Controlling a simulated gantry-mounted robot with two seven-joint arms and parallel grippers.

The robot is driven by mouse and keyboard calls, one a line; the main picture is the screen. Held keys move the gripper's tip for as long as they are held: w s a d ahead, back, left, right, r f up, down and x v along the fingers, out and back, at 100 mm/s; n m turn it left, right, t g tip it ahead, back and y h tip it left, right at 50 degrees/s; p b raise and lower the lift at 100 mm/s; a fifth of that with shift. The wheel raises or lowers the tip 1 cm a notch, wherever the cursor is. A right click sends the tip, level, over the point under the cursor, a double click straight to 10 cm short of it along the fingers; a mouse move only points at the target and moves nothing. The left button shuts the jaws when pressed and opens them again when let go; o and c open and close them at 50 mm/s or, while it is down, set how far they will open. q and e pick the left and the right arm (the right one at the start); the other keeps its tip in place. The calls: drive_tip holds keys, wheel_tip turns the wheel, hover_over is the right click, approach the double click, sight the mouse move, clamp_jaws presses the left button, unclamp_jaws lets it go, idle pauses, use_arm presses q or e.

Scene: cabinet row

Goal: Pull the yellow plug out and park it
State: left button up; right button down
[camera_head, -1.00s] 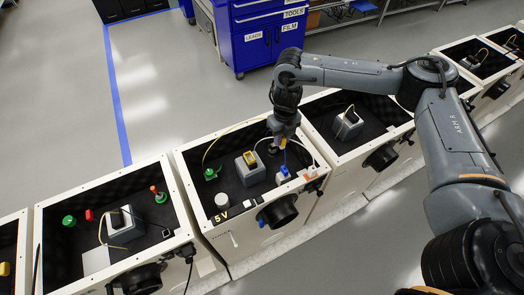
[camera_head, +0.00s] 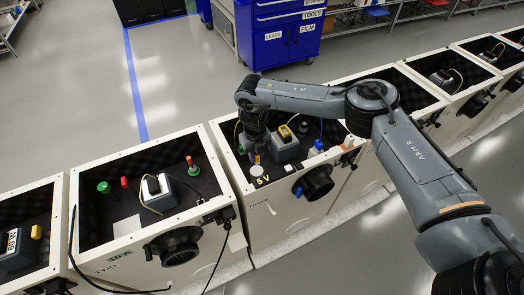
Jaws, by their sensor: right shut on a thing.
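My right gripper (camera_head: 255,147) reaches down into the middle open cabinet, on its left side. It is shut on what looks like the yellow plug (camera_head: 257,158); only a small yellow part shows below the fingers. That part is just above a white round post (camera_head: 257,171) near the cabinet's front left; I cannot tell whether they touch. A dark post (camera_head: 303,128) stands uncovered behind and right of a grey block (camera_head: 284,150) with a yellow top. The green part at the cabinet's left is mostly hidden by the gripper. My left gripper is not in view.
Blue-and-white parts (camera_head: 316,148) stand at the cabinet's front right. The white cabinet wall (camera_head: 300,207) carries a black round fitting (camera_head: 317,182). A neighbouring cabinet (camera_head: 103,253) with green and red parts lies to the left. A blue tool cabinet (camera_head: 285,35) stands behind on open floor.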

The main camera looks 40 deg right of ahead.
drive_tip(key=shift+d, duration=0.2)
drive_tip(key=shift+a, duration=0.2)
drive_tip(key=shift+r+p, duration=0.1)
drive_tip(key=shift+p, duration=0.45)
wheel_tip(320, 180, down, 2)
drive_tip(key=shift+f+b, duration=0.1)
drive_tip(key=shift+b, duration=0.3)
use_arm(q)
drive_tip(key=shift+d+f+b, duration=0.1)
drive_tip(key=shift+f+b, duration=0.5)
drive_tip(key=shift+b, duration=0.15)
use_arm(e)
drive_tip(key=shift+f, duration=1.85)
drive_tip(key=c, duration=0.9)
unclamp_jaws()
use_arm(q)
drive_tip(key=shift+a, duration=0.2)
